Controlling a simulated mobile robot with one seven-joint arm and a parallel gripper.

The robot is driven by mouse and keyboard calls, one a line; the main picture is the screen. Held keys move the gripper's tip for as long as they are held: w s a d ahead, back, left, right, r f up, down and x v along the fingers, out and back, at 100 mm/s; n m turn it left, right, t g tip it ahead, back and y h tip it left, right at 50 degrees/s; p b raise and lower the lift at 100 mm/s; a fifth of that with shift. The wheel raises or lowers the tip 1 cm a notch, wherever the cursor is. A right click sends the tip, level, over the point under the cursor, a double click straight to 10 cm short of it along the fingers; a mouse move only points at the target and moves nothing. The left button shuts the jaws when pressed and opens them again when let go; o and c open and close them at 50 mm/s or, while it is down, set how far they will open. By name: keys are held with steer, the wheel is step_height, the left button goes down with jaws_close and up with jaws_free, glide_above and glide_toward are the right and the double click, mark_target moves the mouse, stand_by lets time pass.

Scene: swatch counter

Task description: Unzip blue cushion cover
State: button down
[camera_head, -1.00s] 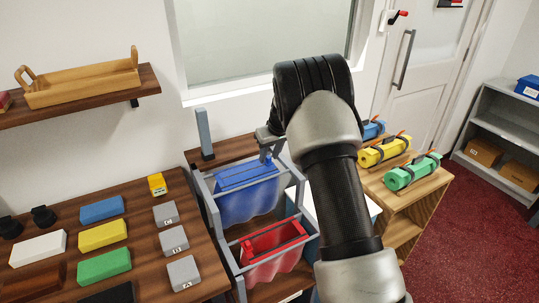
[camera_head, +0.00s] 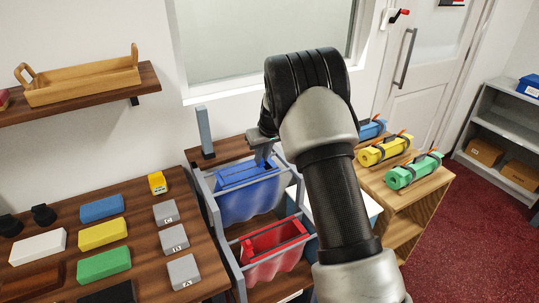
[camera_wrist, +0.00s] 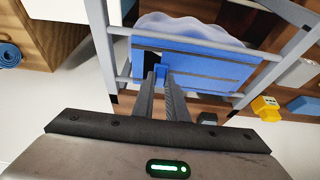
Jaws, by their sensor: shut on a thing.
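The blue cushion cover (camera_head: 243,203) hangs in a grey frame (camera_head: 226,235), its flat top band facing up. In the wrist view the cover (camera_wrist: 212,68) has a dark zip line along the band. My gripper (camera_head: 262,160) is over the right part of the band. In the wrist view my gripper's fingers (camera_wrist: 161,74) are shut on a small blue zip pull (camera_wrist: 160,72) at the band. A black open gap (camera_wrist: 147,56) shows just left of the fingers there; right of them the line is thin and looks closed.
A red cover (camera_head: 272,262) hangs in front of the blue one in the same frame. A grey post (camera_head: 204,130) stands behind left. A table with coloured blocks (camera_head: 102,234) is at left. Rolled bundles (camera_head: 385,150) lie on a wooden stand at right.

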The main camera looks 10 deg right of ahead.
steer(key=s+a, duration=0.1)
steer(key=a, duration=0.3)
steer(key=s+a, duration=0.2)
steer(key=a, duration=0.3)
steer(key=s+a, duration=0.1)
steer(key=a, duration=0.4)
steer(key=shift+s+a, duration=0.1)
steer(key=shift+s, duration=0.2)
steer(key=c, duration=1.8)
jaws_free()
steer(key=shift+a, duration=0.1)
steer(key=shift+o, duration=0.2)
steer(key=shift+s+r, duration=0.15)
steer(key=shift+r, duration=0.35)
steer(key=v, duration=1.6)
steer(key=shift+r, duration=0.2)
